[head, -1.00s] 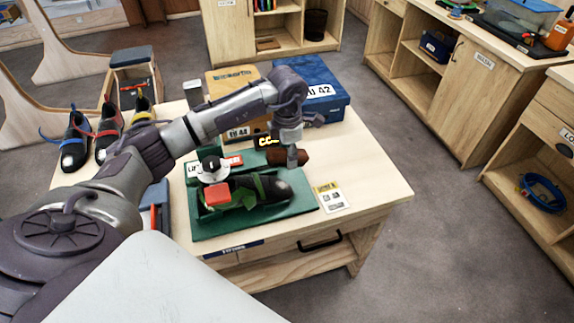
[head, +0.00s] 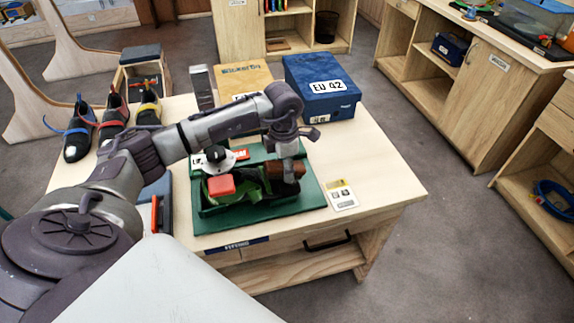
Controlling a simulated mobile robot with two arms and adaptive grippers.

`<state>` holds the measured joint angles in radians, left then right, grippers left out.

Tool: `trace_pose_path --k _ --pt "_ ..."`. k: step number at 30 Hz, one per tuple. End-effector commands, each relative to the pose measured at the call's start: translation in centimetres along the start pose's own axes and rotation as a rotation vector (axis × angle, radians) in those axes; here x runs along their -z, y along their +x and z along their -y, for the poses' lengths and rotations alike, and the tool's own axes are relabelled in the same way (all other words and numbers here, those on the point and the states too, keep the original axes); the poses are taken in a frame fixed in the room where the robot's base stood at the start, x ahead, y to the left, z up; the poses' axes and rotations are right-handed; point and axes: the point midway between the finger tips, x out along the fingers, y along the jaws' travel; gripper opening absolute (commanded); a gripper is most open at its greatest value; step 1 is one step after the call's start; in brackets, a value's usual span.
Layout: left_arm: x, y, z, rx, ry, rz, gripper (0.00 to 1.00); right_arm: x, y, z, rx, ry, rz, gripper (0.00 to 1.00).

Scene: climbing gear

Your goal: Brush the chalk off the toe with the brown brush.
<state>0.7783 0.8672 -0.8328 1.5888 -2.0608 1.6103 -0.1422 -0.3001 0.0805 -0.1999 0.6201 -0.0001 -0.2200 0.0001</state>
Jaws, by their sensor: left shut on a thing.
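A dark climbing shoe with green straps (head: 252,191) lies in a green holder (head: 236,234) on the wooden table, its toe pointing right. My left gripper (head: 288,170) is over the toe end of the shoe, shut on the brown brush (head: 299,169). The brush and gripper cover most of the toe, so I cannot tell whether chalk is on it or whether the bristles touch it. A red block (head: 221,185) and a round white part with a black knob (head: 215,155) sit at the heel end of the holder. My right gripper is not in view.
A blue box marked EU 42 (head: 320,88) and a tan box (head: 244,80) stand at the back of the table. Several shoes (head: 113,117) stand at the left. A small card (head: 341,195) lies right of the holder. The table's right side is clear.

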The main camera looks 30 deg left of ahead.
Motion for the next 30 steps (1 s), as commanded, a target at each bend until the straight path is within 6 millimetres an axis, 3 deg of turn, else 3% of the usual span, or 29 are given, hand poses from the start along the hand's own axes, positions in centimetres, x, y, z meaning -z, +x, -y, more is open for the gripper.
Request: trace_pose_path --k 30 --pt "0.5 1.1 0.0 -0.001 0.0 0.0 0.14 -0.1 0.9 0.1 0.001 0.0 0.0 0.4"
